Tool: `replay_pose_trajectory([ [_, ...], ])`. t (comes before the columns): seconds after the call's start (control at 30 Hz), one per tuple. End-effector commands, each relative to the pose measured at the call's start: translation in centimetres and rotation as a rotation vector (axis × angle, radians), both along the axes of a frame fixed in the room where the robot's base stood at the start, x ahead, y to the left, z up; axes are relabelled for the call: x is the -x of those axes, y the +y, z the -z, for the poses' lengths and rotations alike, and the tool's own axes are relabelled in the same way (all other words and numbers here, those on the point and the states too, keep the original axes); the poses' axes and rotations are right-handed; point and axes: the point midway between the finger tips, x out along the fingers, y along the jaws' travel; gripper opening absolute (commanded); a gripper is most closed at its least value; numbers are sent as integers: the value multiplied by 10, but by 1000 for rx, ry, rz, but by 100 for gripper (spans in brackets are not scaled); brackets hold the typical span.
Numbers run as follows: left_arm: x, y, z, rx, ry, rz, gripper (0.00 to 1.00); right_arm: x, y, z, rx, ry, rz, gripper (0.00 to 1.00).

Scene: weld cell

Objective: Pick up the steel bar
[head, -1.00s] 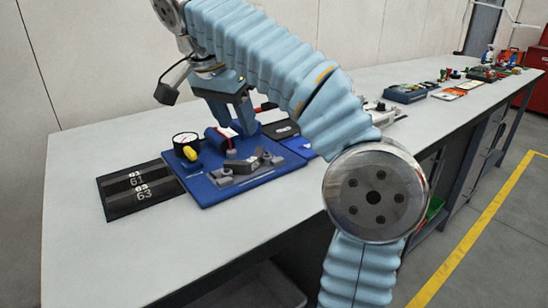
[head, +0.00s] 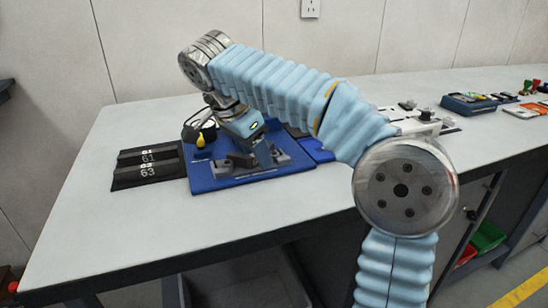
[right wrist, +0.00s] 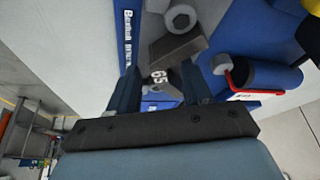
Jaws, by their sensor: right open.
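A dark grey metal piece (right wrist: 178,48), which looks like the steel bar, lies in the grey fixture on the blue board (head: 206,185). I cannot make out its full outline in the head view, where my gripper covers part of the fixture. My right gripper (head: 264,160) points down over the fixture, low and close to it. In the right wrist view my gripper (right wrist: 160,85) has its two fingers apart with nothing held between them. The grey piece shows beyond and between the fingertips. My left gripper is not in view.
A black holder (head: 148,166) marked 61 and 63 lies left of the board. A round gauge (head: 190,131) and a yellow part (head: 200,140) stand at the board's back left. A blue cylinder (right wrist: 272,75) is beside the gripper. The table's front left is clear.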

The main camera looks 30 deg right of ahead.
Motion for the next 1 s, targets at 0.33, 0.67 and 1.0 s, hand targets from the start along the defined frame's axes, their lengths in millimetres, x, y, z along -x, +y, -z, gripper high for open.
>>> replay_pose_trajectory([
  [0.33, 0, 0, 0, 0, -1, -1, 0, -1, 1, 1, 0, 0, 0, 32],
  [0.67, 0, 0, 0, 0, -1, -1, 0, 0, 1, 1, 0, 2, 0, 0],
  [1.0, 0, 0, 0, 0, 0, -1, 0, 0, 1, 1, 0, 5, 0, 0],
])
